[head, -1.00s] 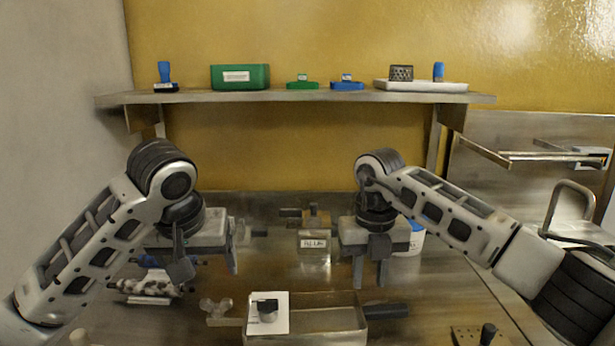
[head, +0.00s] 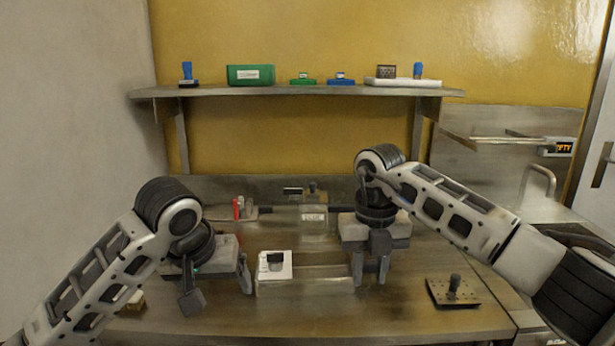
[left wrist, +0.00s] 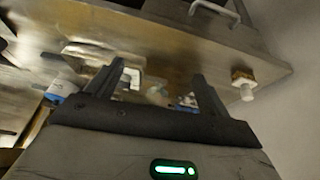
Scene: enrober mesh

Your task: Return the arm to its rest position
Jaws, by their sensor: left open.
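My left arm comes in from the lower left in the head view. Its gripper (head: 220,288) hangs over the left part of the metal table, left of a metal box, with its fingers apart and nothing between them. The same gripper (left wrist: 160,90) shows open and empty in the left wrist view, with the table beyond it. My right gripper (head: 370,272) points down over the table, by the right end of the box. Its fingers stand apart, with nothing seen between them.
A dark plate with a knob (head: 453,290) lies at right. A shelf (head: 300,91) runs along the back wall. The front of the table is largely clear.

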